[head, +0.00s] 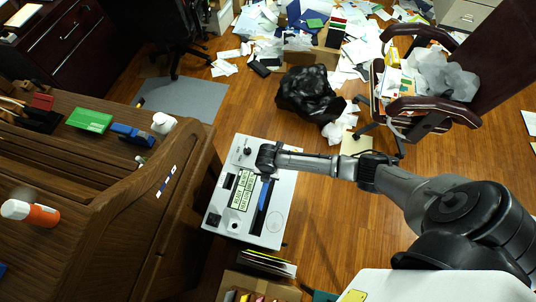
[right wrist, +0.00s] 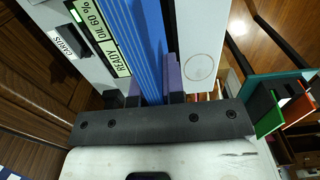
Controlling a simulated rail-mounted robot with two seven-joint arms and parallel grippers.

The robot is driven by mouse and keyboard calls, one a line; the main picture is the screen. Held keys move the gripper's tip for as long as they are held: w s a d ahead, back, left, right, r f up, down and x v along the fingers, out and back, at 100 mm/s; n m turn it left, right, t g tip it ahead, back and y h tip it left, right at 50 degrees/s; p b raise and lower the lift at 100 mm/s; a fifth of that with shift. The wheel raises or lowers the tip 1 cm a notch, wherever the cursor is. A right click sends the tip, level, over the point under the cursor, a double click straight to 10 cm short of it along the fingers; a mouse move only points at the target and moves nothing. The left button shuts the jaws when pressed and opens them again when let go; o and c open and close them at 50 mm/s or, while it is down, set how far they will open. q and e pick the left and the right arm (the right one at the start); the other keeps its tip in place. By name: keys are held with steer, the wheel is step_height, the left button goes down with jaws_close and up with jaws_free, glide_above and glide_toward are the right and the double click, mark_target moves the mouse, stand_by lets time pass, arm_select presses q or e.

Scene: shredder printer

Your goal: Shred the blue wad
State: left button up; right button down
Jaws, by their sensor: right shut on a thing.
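The blue wad (head: 265,194) looks like a flat stack of blue sheets. In the head view it lies along the dark slot on top of the light grey shredder (head: 279,228); I cannot tell how deep it sits. My right gripper (head: 267,175) is over the shredder's far end, at the wad's upper end. In the right wrist view the wad (right wrist: 138,40) runs between the purple fingers of my right gripper (right wrist: 153,82), shut on it. A display (right wrist: 102,32) reading "READY" and "OIL 60 %" is beside it. My left gripper is not in view.
A wooden desk (head: 120,210) stands close left of the shredder, with a green box (head: 89,121) on it. A box of files (head: 262,287) is at the shredder's near end. A black bag (head: 308,92), a chair (head: 440,105) and scattered papers are beyond. Floor right of the shredder is clear.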

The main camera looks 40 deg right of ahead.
steer(key=shift+f+b, duration=1.6)
steer(key=shift+f, duration=1.3)
steer(key=c, duration=1.6)
jaws_free()
steer(key=shift+c, duration=0.2)
steer(key=o, duration=0.5)
step_height(320, 180, up, 14)
steer(key=p, duration=0.2)
steer(key=shift+f+p, duration=0.1)
steer(key=shift+p, duration=0.2)
